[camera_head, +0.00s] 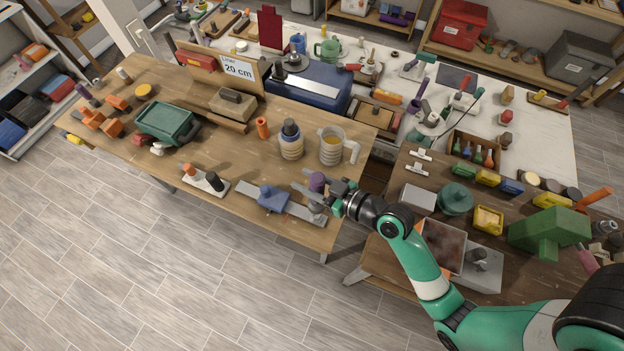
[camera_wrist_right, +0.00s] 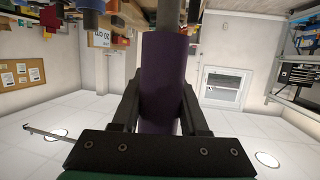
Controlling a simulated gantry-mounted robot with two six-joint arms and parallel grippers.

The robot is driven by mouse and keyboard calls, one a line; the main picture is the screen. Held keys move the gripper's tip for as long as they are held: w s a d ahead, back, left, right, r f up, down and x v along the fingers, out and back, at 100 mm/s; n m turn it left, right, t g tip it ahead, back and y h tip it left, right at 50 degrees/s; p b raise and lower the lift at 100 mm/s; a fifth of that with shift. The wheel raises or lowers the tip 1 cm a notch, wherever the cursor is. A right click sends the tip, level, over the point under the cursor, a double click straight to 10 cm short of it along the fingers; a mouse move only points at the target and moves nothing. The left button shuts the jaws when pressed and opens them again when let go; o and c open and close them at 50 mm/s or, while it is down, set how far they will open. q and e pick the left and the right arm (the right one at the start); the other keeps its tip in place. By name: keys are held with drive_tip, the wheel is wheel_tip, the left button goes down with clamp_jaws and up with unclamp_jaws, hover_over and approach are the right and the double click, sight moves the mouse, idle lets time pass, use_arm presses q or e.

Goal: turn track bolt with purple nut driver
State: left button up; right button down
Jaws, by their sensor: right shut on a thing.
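The nut driver's purple handle (camera_head: 317,182) is at the front right of the wooden bench. My right gripper (camera_head: 333,193) is shut on it; in the right wrist view the purple handle (camera_wrist_right: 163,75) lies between both fingers, with a grey shaft (camera_wrist_right: 162,12) beyond it. The driver is above the right part of a grey metal track (camera_head: 303,214), which carries a blue block (camera_head: 272,198). The track bolt cannot be made out. I cannot tell whether the driver's tip touches anything. My left gripper is not in view.
A mug (camera_head: 332,147) and a ribbed bottle (camera_head: 290,140) stand just behind the driver. A block with pegs (camera_head: 206,181) lies left of the track. A green cart (camera_head: 166,122) is farther left. The bench's front edge runs close to the track.

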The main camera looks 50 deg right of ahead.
wheel_tip(320, 180, down, 5)
drive_tip(key=b, duration=0.4)
drive_tip(key=shift+f+b, duration=0.2)
drive_tip(key=shift+b, duration=0.15)
drive_tip(key=shift+f, duration=0.25)
drive_tip(key=shift+f+b, duration=1.45)
drive_tip(key=shift+b, duration=0.15)
drive_tip(key=c, duration=1.1)
unclamp_jaws()
drive_tip(key=shift+r, duration=0.1)
drive_tip(key=shift+c, duration=0.2)
clamp_jaws()
